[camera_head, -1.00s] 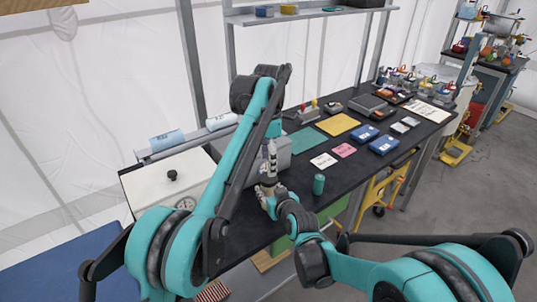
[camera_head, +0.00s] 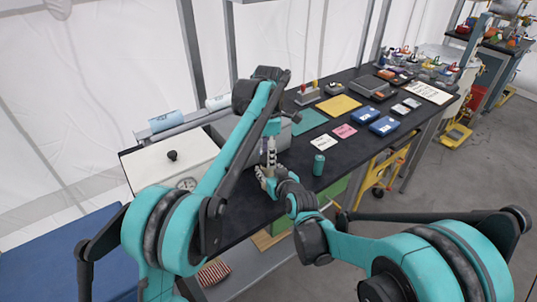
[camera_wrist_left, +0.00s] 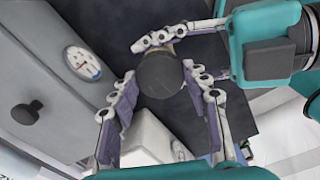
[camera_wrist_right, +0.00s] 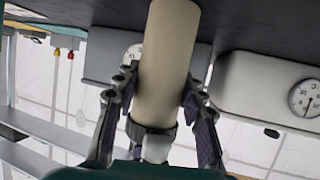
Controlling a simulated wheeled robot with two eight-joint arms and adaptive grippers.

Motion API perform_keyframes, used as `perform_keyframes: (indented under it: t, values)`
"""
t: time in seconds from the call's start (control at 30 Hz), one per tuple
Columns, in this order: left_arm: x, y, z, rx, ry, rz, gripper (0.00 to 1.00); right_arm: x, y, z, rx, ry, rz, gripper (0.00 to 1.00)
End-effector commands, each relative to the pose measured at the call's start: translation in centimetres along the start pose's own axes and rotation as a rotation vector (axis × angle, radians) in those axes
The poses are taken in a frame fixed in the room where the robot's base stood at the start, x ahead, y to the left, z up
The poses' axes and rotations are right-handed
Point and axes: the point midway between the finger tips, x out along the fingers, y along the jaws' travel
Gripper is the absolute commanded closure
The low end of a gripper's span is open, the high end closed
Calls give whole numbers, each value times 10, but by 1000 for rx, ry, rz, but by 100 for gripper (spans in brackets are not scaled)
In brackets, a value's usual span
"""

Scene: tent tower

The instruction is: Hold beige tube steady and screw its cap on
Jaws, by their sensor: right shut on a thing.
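The beige tube (camera_wrist_right: 167,55) stands between the fingers of my right gripper (camera_wrist_right: 160,95), which is shut on it. Its round dark grey cap (camera_wrist_left: 160,74) shows from above in the left wrist view, on the tube's upper end. My left gripper (camera_wrist_left: 159,82) points down over the cap with one open finger on each side, fingertips close to its rim. I cannot tell whether they touch it. In the head view, my left gripper (camera_head: 270,150) is directly above my right gripper (camera_head: 265,178), and the tube is mostly hidden there.
A teal cylinder (camera_head: 319,165) stands on the dark bench right of the grippers. A white box with a dial (camera_head: 165,165) is at left. Blue boxes (camera_head: 383,125), coloured cards (camera_head: 344,131) and a yellow sheet (camera_head: 339,105) lie farther along.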

Motion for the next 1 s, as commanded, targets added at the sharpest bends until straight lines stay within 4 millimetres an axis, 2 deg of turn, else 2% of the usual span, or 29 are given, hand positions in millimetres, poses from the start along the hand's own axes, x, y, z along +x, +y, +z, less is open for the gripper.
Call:
perform_keyframes:
  t: [0.17, 0.27, 0.37, 1.0]
  values:
    - [0, 0, 0, 13, 0, 0, 88, 0, 0, 0, 0, 0, 0, 100]
    - [0, 0, 0, 109, 0, 0, 88, 0, 0, 0, 0, 0, 0, 100]
    - [0, 0, 0, 308, 0, 0, 88, 0, 0, 0, 0, 0, 0, 100]
    - [2, 0, 0, 1881, 0, 0, 88, 0, 0, 0, 0, 0, 0, 100]
